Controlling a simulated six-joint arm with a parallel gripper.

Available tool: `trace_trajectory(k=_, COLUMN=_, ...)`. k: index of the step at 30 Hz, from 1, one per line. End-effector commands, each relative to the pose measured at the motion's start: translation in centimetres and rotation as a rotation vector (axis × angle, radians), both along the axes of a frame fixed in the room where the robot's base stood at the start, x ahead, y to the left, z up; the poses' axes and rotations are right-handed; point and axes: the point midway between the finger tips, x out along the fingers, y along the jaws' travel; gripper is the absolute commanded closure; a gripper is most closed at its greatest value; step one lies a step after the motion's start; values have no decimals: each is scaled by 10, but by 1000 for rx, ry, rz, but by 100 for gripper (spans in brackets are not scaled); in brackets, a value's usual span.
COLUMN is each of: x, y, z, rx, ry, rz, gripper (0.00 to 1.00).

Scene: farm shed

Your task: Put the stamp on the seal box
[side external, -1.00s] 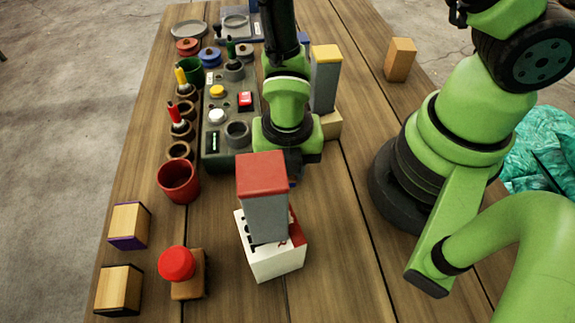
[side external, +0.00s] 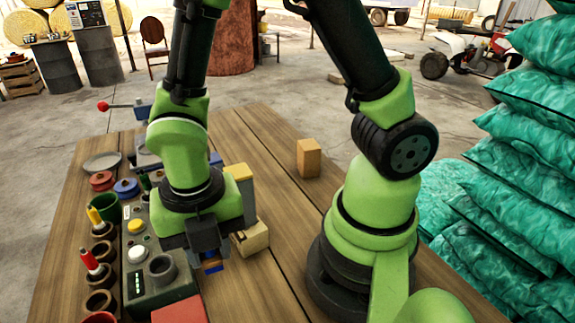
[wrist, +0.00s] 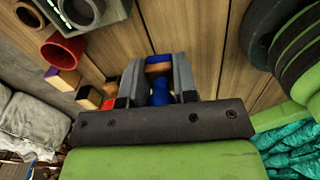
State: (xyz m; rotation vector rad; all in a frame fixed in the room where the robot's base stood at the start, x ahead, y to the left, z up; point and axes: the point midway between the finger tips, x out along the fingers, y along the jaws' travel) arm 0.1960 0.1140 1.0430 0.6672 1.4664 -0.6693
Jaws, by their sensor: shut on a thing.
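My gripper (side external: 208,255) hangs beside the near right end of the grey console. It is shut on a stamp (side external: 212,267) with a blue part and a brown wooden part; its jaws hide much of it. In the wrist view the blue handle (wrist: 160,92) sits between the two fingers, with the wooden part (wrist: 158,67) beyond the tips. A red cap (side external: 180,311) of a grey block shows at the bottom edge. A grey block with a yellow cap (side external: 240,173) stands behind my gripper, by a pale wooden box (side external: 250,238). I cannot tell which is the seal box.
The console (side external: 150,285) stands left of my gripper, with cups and pens along its left side. An orange-brown block (side external: 308,157) stands alone at the back. The wrist view shows a red cup (wrist: 63,48) and wooden blocks (wrist: 66,80) to the left.

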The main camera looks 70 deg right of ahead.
Motion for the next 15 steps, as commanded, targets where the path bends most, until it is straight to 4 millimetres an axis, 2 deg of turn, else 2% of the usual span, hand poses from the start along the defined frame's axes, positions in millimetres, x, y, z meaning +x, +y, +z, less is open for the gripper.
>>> trace_trajectory(k=7, x=2, y=1, z=68, rx=8, ry=-15, rz=1, gripper=96)
trace_trajectory(k=15, x=1, y=0, z=119, rx=5, ry=-10, rz=2, gripper=96)
